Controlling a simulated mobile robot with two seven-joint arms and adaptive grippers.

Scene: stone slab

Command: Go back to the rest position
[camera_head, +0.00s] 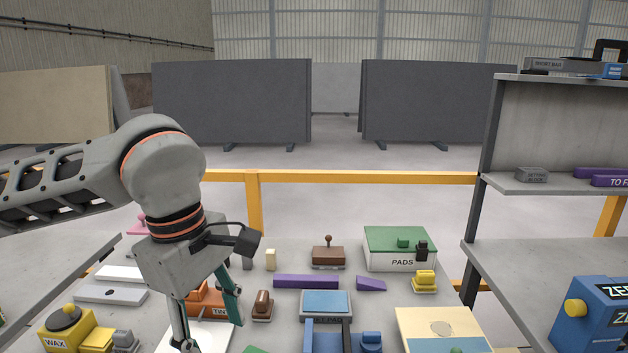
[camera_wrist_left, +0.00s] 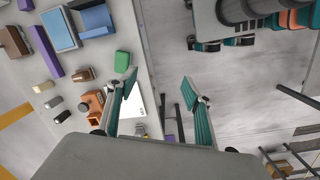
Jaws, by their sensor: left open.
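My left gripper (camera_head: 211,328) hangs down over the front left part of the worktop, with its arm coming in from the left. Its two teal-lined fingers are spread apart with nothing between them. The open gripper also shows in the left wrist view (camera_wrist_left: 160,84), its fingers reaching over the worktop's edge. An orange block marked "TIN" (camera_head: 205,300) stands behind and between the fingers in the head view. A white sheet or plate (camera_head: 208,340) lies below them. Whether a fingertip touches it I cannot tell. My right gripper is not in view.
The worktop holds a yellow wax block (camera_head: 68,328), a brown block (camera_head: 262,306), a purple bar (camera_head: 306,282), a blue-topped block (camera_head: 326,302) and a green-topped pads box (camera_head: 400,262). A shelf unit (camera_head: 483,160) stands at the right. A yellow rail (camera_head: 350,177) runs behind.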

